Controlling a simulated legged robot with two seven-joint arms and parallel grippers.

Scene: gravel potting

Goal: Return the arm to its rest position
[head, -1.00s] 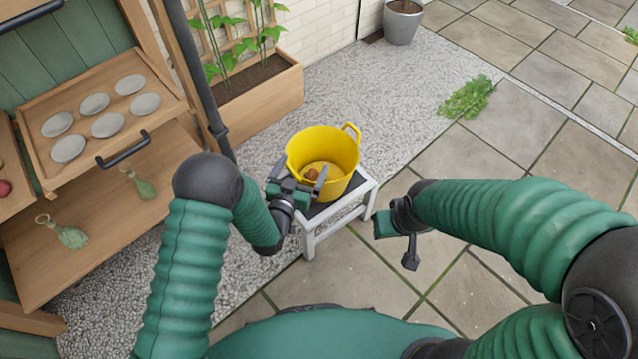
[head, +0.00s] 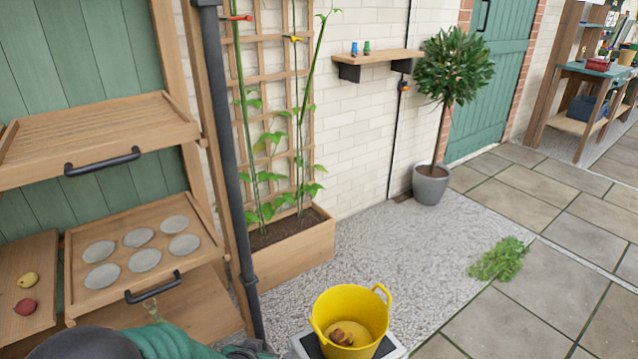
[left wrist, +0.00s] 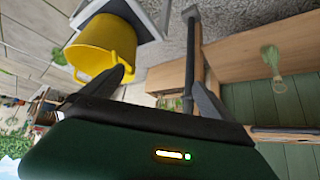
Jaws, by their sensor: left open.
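My left gripper (left wrist: 160,95) shows in the left wrist view with its two dark fingers spread apart and nothing between them. In that view the yellow bucket (left wrist: 103,45) is beyond the fingers, apart from them. In the head view only part of my left arm shows at the bottom left, and its fingers are not clearly visible. The yellow bucket (head: 372,310) stands upright on a small white-framed stool (head: 303,345) at the bottom, with some brown pieces (head: 343,335) inside. My right gripper is in neither current view.
A wooden shelf unit with a tray of pale discs (head: 143,260) stands at the left, beside a dark pole (head: 232,170). A planter (head: 290,255) with a trellis is behind. A potted tree (head: 431,185) stands farther back.

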